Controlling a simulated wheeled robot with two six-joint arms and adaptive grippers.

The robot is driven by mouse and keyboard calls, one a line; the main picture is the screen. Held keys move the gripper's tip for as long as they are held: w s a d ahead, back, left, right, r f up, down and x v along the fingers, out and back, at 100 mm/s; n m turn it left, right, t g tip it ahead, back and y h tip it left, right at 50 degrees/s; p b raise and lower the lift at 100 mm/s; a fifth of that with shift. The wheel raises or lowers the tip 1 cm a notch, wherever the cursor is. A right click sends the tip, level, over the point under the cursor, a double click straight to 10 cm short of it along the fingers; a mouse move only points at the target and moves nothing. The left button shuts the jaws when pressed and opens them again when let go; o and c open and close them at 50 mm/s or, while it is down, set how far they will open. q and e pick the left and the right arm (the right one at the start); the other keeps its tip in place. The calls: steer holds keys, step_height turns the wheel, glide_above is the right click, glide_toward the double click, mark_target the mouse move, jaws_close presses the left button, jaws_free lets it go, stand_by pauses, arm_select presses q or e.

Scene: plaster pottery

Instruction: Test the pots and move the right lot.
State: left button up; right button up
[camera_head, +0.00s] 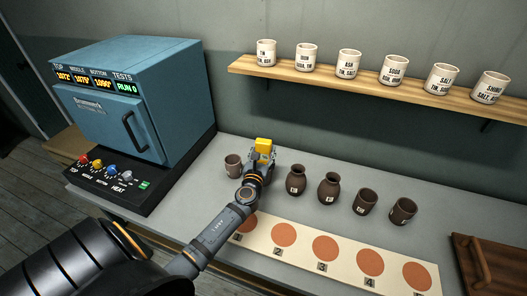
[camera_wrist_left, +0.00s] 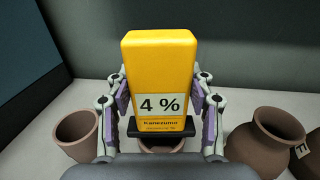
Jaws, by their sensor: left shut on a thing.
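My left gripper (camera_head: 262,153) is shut on a yellow meter (camera_head: 263,145). In the left wrist view the meter (camera_wrist_left: 160,75) reads "4 %", and its dark lower end is over or against a brown pot (camera_wrist_left: 160,146), mostly hidden; I cannot tell whether they touch. A brown cup (camera_head: 233,167) stands left of the gripper. To the right stand two narrow-necked brown pots (camera_head: 297,181) (camera_head: 329,189) and two brown cups (camera_head: 365,202) (camera_head: 403,211), some with small letter tags. My right gripper is not in view.
A blue kiln (camera_head: 125,105) with coloured knobs stands at left; its display shows "RUN 0" under TESTS. A strip with numbered orange circles (camera_head: 305,262) lies in front of the pots. Labelled white cups stand on a wooden shelf (camera_head: 380,83). A brown wooden board or tray (camera_head: 495,262) is at right.

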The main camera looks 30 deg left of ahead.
mark_target(264, 141)
arm_select(q)
step_height(264, 141, up, 7)
steer(key=p, duration=0.5)
steer(key=shift+f+p, duration=0.2)
steer(key=shift+p, duration=0.2)
steer(key=shift+f, duration=0.1)
steer(key=s+d+f+m+h+b, duration=0.1)
steer(key=s+d+f+m+h, duration=0.1)
steer(key=s+d, duration=0.3)
steer(key=s+d+f+m+t+h+b, duration=0.1)
steer(key=s+d+f+h, duration=0.3)
steer(key=d, duration=0.9)
steer(key=shift+s+d+m+b, duration=0.25)
steer(key=shift+s+m+b, duration=0.4)
steer(key=shift+s, duration=0.45)
